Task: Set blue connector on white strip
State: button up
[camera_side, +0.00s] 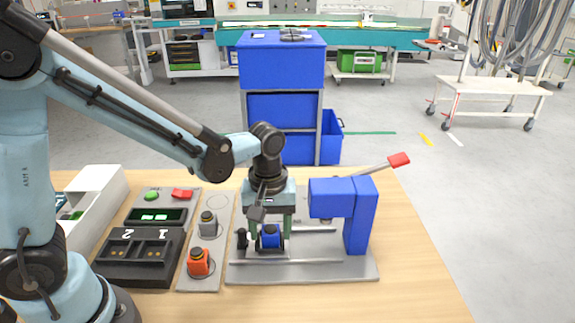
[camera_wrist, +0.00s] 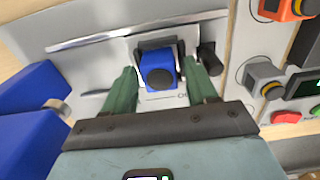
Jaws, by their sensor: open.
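The blue connector (camera_side: 270,238) sits on the grey base plate of the blue press, left of the press head. In the wrist view the blue connector (camera_wrist: 160,74) has a dark round top and rests against a dark holder. My gripper (camera_side: 269,234) is open, pointing down, with its green fingers on either side of the connector. In the wrist view my gripper (camera_wrist: 160,82) shows gaps beside the connector. The white strip (camera_side: 206,260) lies left of the plate. It carries a grey connector (camera_side: 208,224) and an orange connector (camera_side: 198,262), with a bare ring marking at its far end.
The blue press (camera_side: 358,215) with a red-tipped lever (camera_side: 398,160) stands close right of my gripper. A small black knob (camera_side: 242,238) is beside the connector. A black two-slot block (camera_side: 140,258), a button panel (camera_side: 160,208) and a white bin (camera_side: 95,190) lie left.

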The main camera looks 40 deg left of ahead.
aim_at(270, 228)
jog(key=c, duration=0.9)
notch_tip(270, 228, up, 8)
jog(key=shift+f, duration=0.25)
jog(key=shift+c, duration=0.2)
jog(key=a+f, duration=0.1)
jog(key=a, duration=0.5)
jog(key=a+f, duration=0.1)
jog(key=a, duration=0.6)
jog(key=a+f, duration=0.1)
jog(key=a, duration=0.6)
jog(key=shift+w+f, duration=0.3)
jog(key=shift+w, duration=0.1)
jog(key=shift+a+f, duration=0.15)
jog(key=shift+f, duration=2.15)
